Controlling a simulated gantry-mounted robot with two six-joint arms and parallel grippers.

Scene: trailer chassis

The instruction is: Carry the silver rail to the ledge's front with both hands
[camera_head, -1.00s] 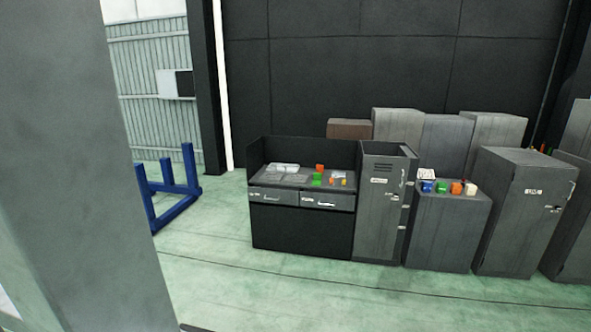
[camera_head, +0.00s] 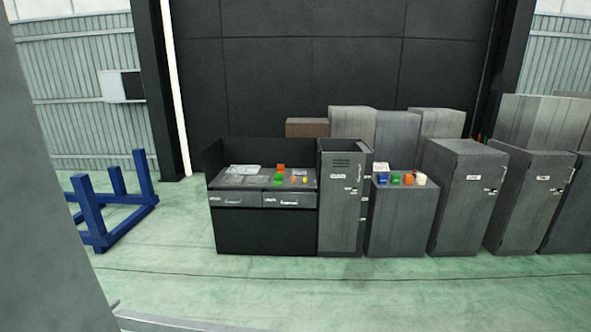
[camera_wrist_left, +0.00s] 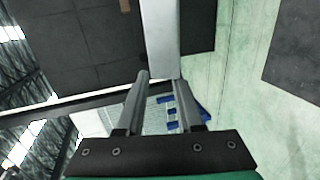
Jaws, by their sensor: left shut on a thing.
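The silver rail (camera_wrist_left: 160,35) is a long pale bar in the left wrist view, running up and out of the top edge from between my fingers. My left gripper (camera_wrist_left: 159,80) is shut on the rail's near end. In the head view a pale grey strip (camera_head: 175,323) lies along the bottom edge; I cannot tell whether it is the rail. My right gripper is in neither view. I cannot pick out the ledge for certain.
A dark workbench (camera_head: 262,228) with drawers and small coloured blocks stands against the wall. Grey cabinets (camera_head: 468,195) line up to its right. A blue steel frame (camera_head: 100,230) stands at left. The green floor (camera_head: 400,295) in front is clear.

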